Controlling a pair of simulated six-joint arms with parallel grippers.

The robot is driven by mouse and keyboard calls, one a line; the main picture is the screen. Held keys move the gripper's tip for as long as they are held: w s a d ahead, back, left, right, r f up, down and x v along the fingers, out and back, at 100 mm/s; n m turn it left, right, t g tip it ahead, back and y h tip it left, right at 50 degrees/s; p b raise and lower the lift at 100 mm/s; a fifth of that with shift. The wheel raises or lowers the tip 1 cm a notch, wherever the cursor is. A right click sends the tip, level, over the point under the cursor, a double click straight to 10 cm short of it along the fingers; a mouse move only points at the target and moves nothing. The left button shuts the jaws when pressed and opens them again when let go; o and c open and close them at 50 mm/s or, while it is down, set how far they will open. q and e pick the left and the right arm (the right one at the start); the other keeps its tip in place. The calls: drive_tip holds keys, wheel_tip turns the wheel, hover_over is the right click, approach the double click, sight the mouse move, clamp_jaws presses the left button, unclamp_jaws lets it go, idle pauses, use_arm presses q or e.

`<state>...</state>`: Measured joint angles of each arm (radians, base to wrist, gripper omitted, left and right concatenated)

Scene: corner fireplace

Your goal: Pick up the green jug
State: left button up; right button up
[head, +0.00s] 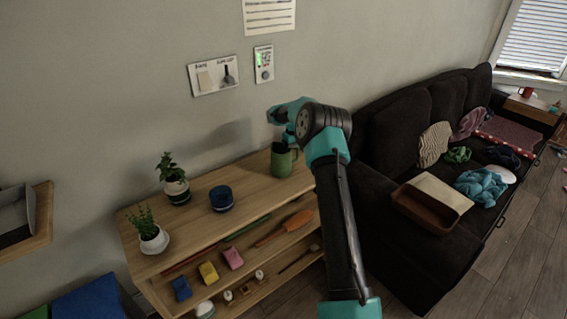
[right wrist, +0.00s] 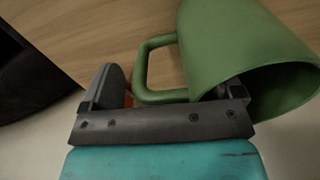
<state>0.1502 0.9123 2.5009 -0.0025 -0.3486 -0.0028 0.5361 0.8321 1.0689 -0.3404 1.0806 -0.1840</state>
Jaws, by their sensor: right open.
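The green jug (head: 281,163) stands upright at the right end of the wooden shelf unit's top. My right gripper (head: 279,120) is just above it in the head view and covers part of its rim. In the right wrist view the jug (right wrist: 225,45) fills the upper right, with its handle (right wrist: 147,68) toward the left. The right gripper (right wrist: 168,86) is open, with the handle between its fingers. One finger is left of the handle; the other is at the jug's mouth, its tip partly hidden by the jug. My left gripper is not in view.
The shelf top (head: 235,240) also holds a dark blue pot (head: 221,198) and two potted plants (head: 174,180) (head: 149,232). Small items lie on the shelves below. A black sofa (head: 385,225) stands close on the right. The wall is close behind.

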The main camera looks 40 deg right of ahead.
drive_tip(key=shift+c, duration=0.4)
drive_tip(key=c, duration=1.2)
drive_tip(key=shift+r, duration=0.3)
drive_tip(key=shift+r, duration=1.4)
drive_tip(key=shift+a+r, duration=0.1)
drive_tip(key=shift+r, duration=0.05)
drive_tip(key=shift+s+a+r, duration=0.2)
drive_tip(key=shift+s+a, duration=1.55)
drive_tip(key=shift+a, duration=0.2)
drive_tip(key=shift+s+a+r, duration=0.25)
drive_tip(key=shift+s+a, duration=1.55)
drive_tip(key=shift+a, duration=0.1)
drive_tip(key=shift+s+a+r, duration=0.2)
drive_tip(key=shift+s+a, duration=1.55)
drive_tip(key=shift+a, duration=0.2)
